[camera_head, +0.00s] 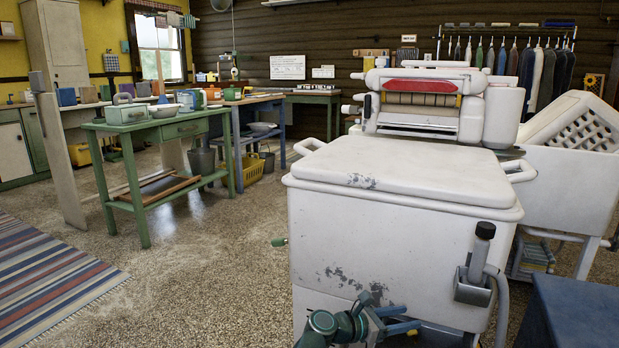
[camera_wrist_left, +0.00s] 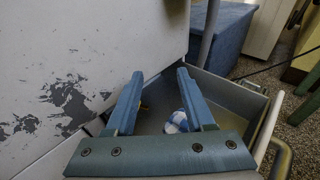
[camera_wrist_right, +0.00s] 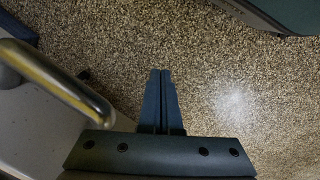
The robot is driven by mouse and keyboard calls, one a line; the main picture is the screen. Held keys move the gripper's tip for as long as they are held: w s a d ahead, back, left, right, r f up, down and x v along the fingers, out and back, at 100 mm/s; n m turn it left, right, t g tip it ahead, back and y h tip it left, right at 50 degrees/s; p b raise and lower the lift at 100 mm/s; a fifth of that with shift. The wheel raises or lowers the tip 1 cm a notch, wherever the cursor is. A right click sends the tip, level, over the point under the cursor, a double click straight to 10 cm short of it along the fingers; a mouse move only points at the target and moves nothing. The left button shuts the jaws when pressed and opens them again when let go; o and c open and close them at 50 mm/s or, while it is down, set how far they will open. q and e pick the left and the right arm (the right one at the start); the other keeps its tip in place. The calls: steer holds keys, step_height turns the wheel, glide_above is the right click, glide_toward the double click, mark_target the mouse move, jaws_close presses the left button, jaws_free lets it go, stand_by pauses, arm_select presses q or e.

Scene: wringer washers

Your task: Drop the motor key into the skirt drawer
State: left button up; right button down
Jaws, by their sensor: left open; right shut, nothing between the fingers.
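My left gripper (camera_head: 402,318) is low at the front of the white washer (camera_head: 400,235). In the left wrist view its two blue fingers (camera_wrist_left: 158,100) are spread with nothing seen held between them. They point into an open grey drawer (camera_wrist_left: 232,95) at the washer's skirt. A blue and white checked thing (camera_wrist_left: 177,121) lies in the drawer, partly behind the right finger. A small yellowish spot shows by the left finger, too small to name. I cannot make out the motor key in any view. My right gripper (camera_wrist_right: 161,100) is shut and empty above the speckled floor.
A curved metal bar (camera_wrist_right: 62,80) is left of my right gripper. A dark-capped handle (camera_head: 481,245) sits in a bracket on the washer's front. A blue box (camera_head: 565,315) stands at the lower right. A green table (camera_head: 150,200) stands left, with open floor (camera_head: 220,270) between.

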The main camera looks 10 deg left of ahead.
arm_select(q)
steer(key=p+v, duration=0.1)
steer(key=v, duration=0.8)
steer(key=shift+s+a+p, duration=0.15)
steer(key=shift+a+p, duration=0.15)
